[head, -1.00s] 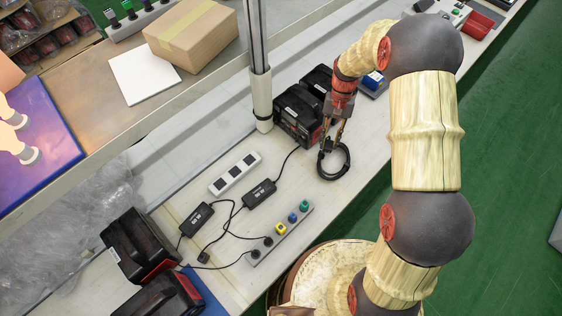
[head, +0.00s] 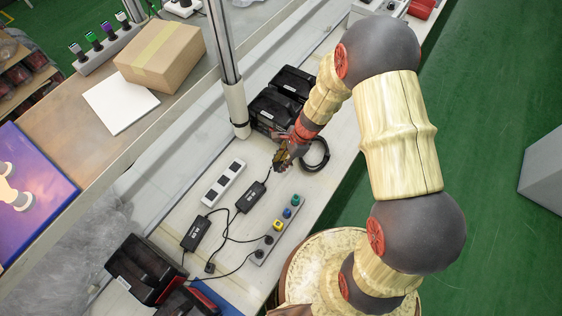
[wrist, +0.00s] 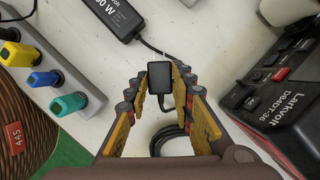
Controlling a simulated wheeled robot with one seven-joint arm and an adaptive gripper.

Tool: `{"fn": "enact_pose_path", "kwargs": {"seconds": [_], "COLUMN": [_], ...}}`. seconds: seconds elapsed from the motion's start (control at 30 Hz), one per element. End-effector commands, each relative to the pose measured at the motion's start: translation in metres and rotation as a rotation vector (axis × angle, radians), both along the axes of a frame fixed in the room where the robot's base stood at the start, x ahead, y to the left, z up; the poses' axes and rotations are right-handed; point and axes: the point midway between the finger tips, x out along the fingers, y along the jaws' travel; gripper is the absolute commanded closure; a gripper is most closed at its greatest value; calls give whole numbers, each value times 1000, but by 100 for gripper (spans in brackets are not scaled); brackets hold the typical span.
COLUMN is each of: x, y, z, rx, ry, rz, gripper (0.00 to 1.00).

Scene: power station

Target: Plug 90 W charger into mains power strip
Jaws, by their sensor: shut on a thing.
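My gripper (head: 281,158) is shut on a small black plug (wrist: 160,77), which sits between the fingertips in the wrist view. A black charger brick (head: 251,197) lies on the bench just below my gripper in the head view. In the wrist view its label (wrist: 110,10) ends in "0 W"; the first digit is unclear. A second black brick (head: 195,233) lies farther left. A white strip with dark sockets (head: 223,183) lies left of my gripper. A grey strip (head: 268,236) holds yellow, blue and teal plugs and black plugs. Which strip is the mains one is unclear.
A coiled black cable (head: 315,156) lies right of my gripper. Black battery chargers (head: 268,108) stand behind it, one (wrist: 285,105) close on the right in the wrist view. More chargers (head: 146,266) stand at lower left.

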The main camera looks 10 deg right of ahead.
Motion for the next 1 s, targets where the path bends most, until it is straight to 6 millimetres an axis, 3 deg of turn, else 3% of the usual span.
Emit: {"fn": "enact_pose_path", "kwargs": {"seconds": [0.5,0.93,0.97,1.0], "x": [0,0,0,0], "y": [0,0,0,0], "z": [-47,-53,-53,-53], "rx": [0,0,0,0], "ry": [-1,-1,-1,-1], "rz": [3,3,3,3], "gripper": [100,100,76,74]}}
